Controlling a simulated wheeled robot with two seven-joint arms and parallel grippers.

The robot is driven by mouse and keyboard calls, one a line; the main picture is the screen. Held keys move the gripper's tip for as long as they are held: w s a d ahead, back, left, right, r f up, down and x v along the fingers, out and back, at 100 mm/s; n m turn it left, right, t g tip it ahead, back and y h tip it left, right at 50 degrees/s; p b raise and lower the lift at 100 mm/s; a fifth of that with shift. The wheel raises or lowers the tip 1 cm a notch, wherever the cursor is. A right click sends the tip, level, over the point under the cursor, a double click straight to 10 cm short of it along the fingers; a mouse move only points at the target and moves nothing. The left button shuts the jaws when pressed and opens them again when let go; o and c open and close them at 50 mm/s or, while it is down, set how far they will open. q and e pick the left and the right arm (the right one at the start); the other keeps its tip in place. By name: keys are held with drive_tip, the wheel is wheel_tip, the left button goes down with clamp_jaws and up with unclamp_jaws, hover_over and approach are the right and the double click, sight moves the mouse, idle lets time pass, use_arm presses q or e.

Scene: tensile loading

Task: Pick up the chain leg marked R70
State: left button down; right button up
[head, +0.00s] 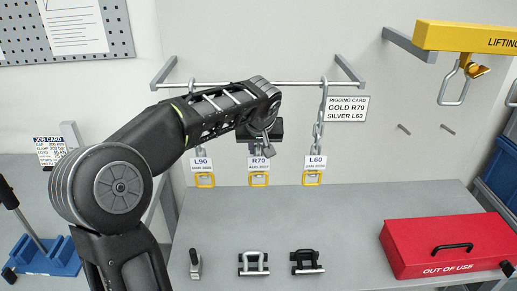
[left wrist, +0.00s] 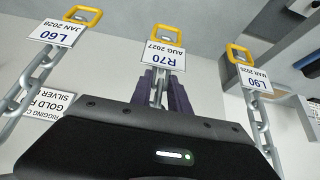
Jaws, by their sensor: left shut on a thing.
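Several chain legs with white tags hang from a rail (head: 300,84) on the wall. The chain leg marked R70 (head: 259,165) is in the middle, with a yellow end link below its tag. L90 (head: 201,165) hangs to its left and L60 (head: 314,163) to its right. My left gripper (head: 261,146) is at the R70 chain just above the tag and is shut on it. In the left wrist view, the R70 tag (left wrist: 165,55) reads AUG 2027, and its chain runs between the purple fingers (left wrist: 160,97). The upper R70 chain is hidden by my arm. My right gripper is not in view.
A rigging card (head: 346,108) reads GOLD R70, SILVER L60. The grey table (head: 350,215) below carries small metal fittings (head: 253,263) and a red OUT OF USE box (head: 445,245). A yellow lifting beam (head: 470,38) with a hook is at upper right.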

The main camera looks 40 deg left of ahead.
use_arm(q)
drive_tip(key=shift+r, duration=0.2)
wheel_tip(320, 180, up, 3)
drive_tip(key=shift+s+d+r+b, duration=0.1)
drive_tip(key=shift+s+d+b, duration=0.05)
drive_tip(key=shift+b, duration=0.45)
drive_tip(key=s+d+b, duration=0.5)
drive_tip(key=s+d, duration=0.5)
drive_tip(key=s, duration=0.4)
drive_tip(key=shift+d, duration=0.3)
